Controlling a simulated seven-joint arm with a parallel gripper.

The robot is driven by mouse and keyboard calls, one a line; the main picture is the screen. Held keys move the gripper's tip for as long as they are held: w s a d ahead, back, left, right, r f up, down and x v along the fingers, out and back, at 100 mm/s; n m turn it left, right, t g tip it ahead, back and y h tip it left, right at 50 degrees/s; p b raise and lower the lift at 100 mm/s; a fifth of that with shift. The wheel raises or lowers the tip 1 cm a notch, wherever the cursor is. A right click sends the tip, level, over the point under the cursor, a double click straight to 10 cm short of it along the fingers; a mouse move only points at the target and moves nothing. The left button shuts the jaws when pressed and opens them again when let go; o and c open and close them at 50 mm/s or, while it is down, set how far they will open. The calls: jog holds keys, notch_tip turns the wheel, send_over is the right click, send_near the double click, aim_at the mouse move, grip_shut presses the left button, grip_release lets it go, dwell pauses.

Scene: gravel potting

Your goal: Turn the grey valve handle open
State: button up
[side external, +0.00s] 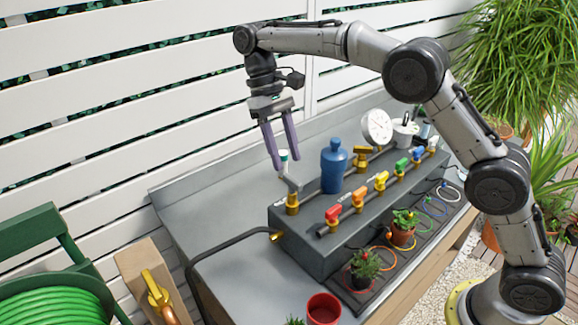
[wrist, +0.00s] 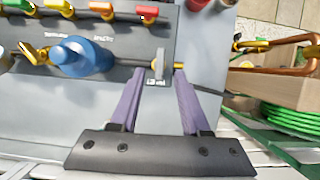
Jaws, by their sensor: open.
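The grey valve handle (side external: 289,184) sits on a brass valve (side external: 292,201) at the left end of the dark manifold block (side external: 312,250). In the wrist view the handle (wrist: 159,64) shows as a short grey bar between the fingertips, nearer the camera than the block. My gripper (side external: 286,164) is open, with its two purple fingers pointing down just above the handle. In the wrist view the gripper (wrist: 159,72) has a finger on either side of the handle, with gaps. I cannot tell whether the tips reach down to its height.
A blue cylinder (side external: 333,167) stands on the block close right of the handle. Red, orange, yellow, green and blue valves (side external: 359,197) line the front. A gauge (side external: 377,127) is farther right. A black hose (side external: 215,247) leaves the block's left end. Bare bench (side external: 205,220) lies left.

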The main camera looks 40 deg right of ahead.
jog(key=v, duration=0.3)
dwell(0.4)
